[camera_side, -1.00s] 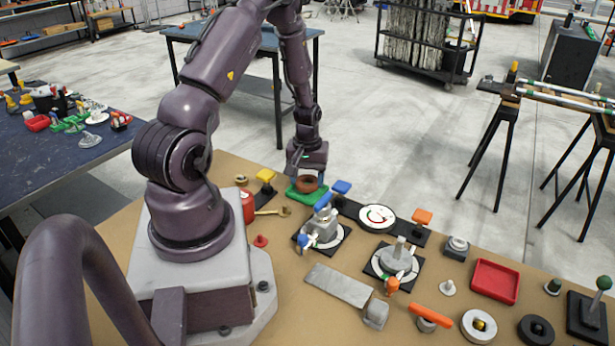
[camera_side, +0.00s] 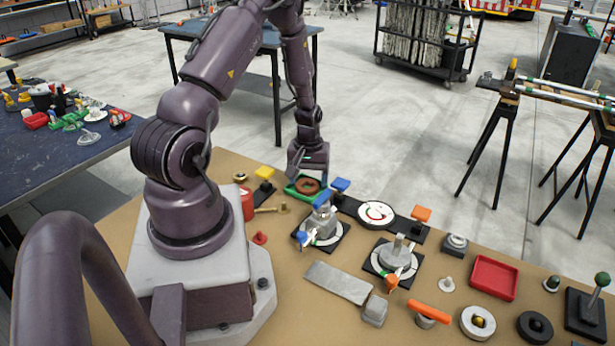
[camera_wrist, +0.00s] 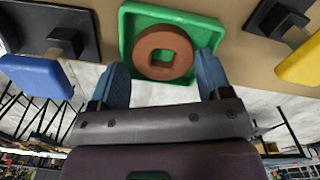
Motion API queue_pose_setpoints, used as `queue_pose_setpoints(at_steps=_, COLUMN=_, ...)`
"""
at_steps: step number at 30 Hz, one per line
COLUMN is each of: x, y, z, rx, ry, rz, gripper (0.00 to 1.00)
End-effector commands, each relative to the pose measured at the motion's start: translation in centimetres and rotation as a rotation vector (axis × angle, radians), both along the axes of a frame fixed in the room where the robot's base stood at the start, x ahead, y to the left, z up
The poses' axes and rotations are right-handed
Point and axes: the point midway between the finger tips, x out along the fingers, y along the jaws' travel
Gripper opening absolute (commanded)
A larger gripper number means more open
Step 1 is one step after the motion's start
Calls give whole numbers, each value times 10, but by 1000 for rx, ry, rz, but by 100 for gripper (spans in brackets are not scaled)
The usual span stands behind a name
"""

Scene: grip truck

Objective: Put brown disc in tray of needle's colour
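The brown disc (camera_side: 307,187), a ring with a square hole, lies in the green tray (camera_wrist: 128,35). In the wrist view the disc (camera_wrist: 149,59) is flat inside the tray walls. My gripper (camera_wrist: 163,63) is open, with one blue-grey finger on each side of the disc and a small gap to each. In the side view my gripper (camera_side: 306,173) is just behind the tray, and its fingertips are hard to make out. The white round dial (camera_side: 376,214) shows red and green marks; its needle is too small to tell clearly. A red tray (camera_side: 494,278) stands empty at the right.
A blue-topped switch (camera_side: 341,185) and a yellow-topped switch (camera_side: 264,173) flank the green tray. A clamp with a blue handle (camera_side: 321,222) stands in front. Several knobs, levers and rings fill the right of the bench. The bench's far edge is close behind the tray.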

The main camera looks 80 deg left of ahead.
Motion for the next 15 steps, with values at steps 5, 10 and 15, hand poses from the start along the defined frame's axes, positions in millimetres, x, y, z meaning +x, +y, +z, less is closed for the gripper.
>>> queue_pose_setpoints(at_steps=5, x=-9, y=5, z=-4, rx=4, ry=13, rz=9, gripper=84)
queue_pose_setpoints(at_steps=10, x=-10, y=5, z=-1, rx=4, ry=13, rz=10, gripper=84)
queue_pose_setpoints(at_steps=15, x=-8, y=5, z=23, rx=7, ry=9, rz=8, gripper=84)
